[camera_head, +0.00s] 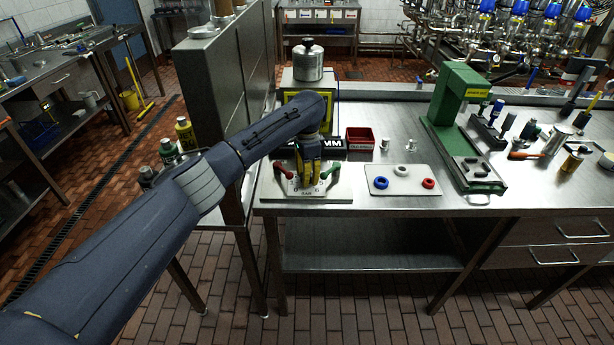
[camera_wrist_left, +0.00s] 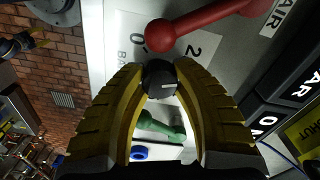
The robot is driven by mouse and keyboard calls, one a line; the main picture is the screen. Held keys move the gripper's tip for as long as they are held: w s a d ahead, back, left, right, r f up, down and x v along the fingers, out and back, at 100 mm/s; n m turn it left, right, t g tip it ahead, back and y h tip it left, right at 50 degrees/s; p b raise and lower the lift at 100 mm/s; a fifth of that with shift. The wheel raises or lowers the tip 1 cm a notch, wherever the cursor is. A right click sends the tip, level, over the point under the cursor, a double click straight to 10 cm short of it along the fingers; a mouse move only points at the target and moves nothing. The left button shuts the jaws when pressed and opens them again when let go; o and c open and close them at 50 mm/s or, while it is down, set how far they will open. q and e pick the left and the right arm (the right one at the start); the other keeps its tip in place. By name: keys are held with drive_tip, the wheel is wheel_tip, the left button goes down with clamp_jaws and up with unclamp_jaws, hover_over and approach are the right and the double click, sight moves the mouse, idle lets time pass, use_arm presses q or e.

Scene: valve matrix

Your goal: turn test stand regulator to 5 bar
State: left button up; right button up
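The test stand (camera_head: 320,196) is a pale panel at the bench's front left, with printed numbers and BAR lettering. Its regulator knob (camera_wrist_left: 160,78) is small and black with a white pointer line, which points right in the wrist view. My left gripper (camera_head: 308,178) is over the panel, pointing down. In the wrist view its yellow fingers (camera_wrist_left: 161,70) close in on both sides of the knob and appear to touch it. A 0 and a 2 show beside the knob; the 5 mark cannot be made out. In the head view the gripper hides the knob. My right gripper is out of view.
A red lever (camera_head: 283,171) and a green lever (camera_head: 331,170) flank the gripper closely. A red bin (camera_head: 360,138) stands behind. A plate with coloured rings (camera_head: 402,180) and a green press (camera_head: 455,105) are to the right.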

use_arm(q)
clamp_jaws()
drive_tip(key=shift+m, duration=0.4)
drive_tip(key=m, duration=0.3)
drive_tip(key=shift+m, duration=2.6)
drive_tip(key=o, duration=0.8)
unclamp_jaws()
drive_tip(key=shift+r, duration=0.15)
wheel_tip(320, 180, up, 12)
drive_tip(key=shift+f, duration=0.1)
